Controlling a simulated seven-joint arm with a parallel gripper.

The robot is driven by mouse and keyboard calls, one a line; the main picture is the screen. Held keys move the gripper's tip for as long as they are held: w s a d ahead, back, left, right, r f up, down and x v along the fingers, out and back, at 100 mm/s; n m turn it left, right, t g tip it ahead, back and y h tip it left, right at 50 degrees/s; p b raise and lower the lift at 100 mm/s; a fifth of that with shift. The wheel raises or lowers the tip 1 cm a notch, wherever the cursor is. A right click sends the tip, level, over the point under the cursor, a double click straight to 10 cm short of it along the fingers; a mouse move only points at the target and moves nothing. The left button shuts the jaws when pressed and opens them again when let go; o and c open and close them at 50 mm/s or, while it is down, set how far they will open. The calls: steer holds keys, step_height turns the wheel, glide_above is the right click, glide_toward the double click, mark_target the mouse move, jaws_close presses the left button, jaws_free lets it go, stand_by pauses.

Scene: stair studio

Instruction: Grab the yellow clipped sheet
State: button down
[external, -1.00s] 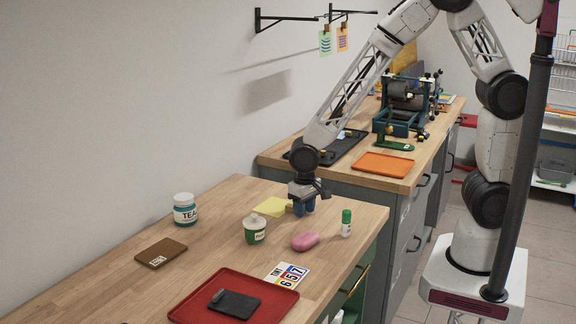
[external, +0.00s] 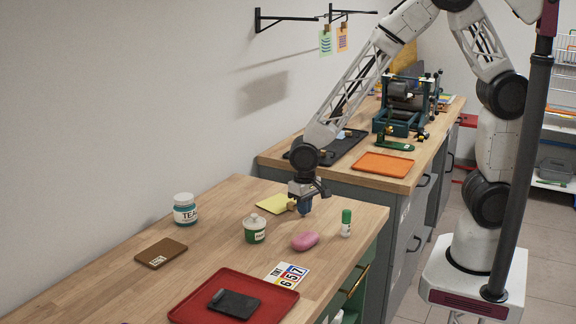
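The yellow clipped sheet (external: 273,203) lies on the near wooden worktop, towards its far end. A small wooden clip (external: 291,206) shows at its right edge, beside the fingers. My gripper (external: 304,211) points down at this clip end, low over the worktop. The fingers hide part of the grip. The sheet looks flat on the wood or just above it; I cannot tell which.
A green lidded pot (external: 254,233), a pink oval item (external: 305,241) and a green-capped tube (external: 346,224) stand near the gripper. A tea jar (external: 185,212), brown notebook (external: 161,252), number card (external: 288,275) and red tray (external: 190,308) are further off. The worktop's right edge is close.

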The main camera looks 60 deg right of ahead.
steer(key=shift+r, duration=0.65)
step_height(320, 180, up, 2)
steer(key=s+d, duration=0.2)
steer(key=s, duration=0.3)
steer(key=s+d+r, duration=0.1)
steer(key=s+d, duration=0.1)
steer(key=s, duration=0.3)
steer(key=s+d, duration=0.2)
steer(key=s, duration=0.2)
steer(key=shift+s+d+r, duration=0.1)
steer(key=shift+s+r, duration=0.1)
steer(key=shift+s, duration=0.2)
steer(key=shift+w+d, duration=0.1)
